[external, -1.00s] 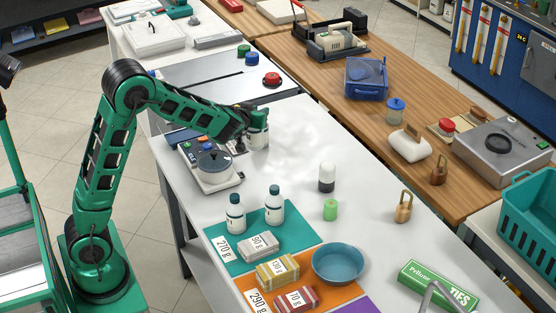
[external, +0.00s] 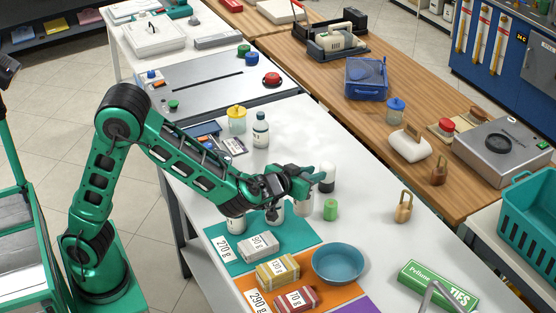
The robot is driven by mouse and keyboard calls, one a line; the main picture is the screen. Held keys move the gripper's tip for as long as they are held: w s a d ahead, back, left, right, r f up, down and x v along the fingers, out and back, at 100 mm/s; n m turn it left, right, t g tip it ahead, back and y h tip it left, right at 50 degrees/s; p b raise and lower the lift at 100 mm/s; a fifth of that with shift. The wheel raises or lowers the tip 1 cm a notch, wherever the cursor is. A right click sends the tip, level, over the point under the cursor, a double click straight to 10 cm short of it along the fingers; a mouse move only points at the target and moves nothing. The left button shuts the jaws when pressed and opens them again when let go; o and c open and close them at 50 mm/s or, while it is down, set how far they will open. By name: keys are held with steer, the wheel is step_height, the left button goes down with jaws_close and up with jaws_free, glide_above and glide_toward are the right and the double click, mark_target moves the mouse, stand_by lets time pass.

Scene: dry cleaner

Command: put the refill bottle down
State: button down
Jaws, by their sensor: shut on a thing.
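My gripper (external: 302,186) is shut around a white bottle (external: 303,206), the refill bottle as far as I can tell. Its lower part shows below the fingers; its top is hidden. It is near the right edge of the teal mat (external: 218,234), and I cannot tell whether its base touches the table. Two white bottles (external: 236,226) (external: 276,213) stand on the teal mat to its left, partly hidden by my arm. Another white bottle with a dark cap (external: 260,132) stands farther back.
Weighed packets (external: 258,246) and a blue bowl (external: 338,265) are in front. A brass padlock (external: 403,207) is farther right, with bare table between.

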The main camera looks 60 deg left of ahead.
step_height(320, 180, down, 10)
stand_by(0.6)
steer(key=shift+d, duration=0.1)
steer(key=c, duration=1.5)
jaws_free()
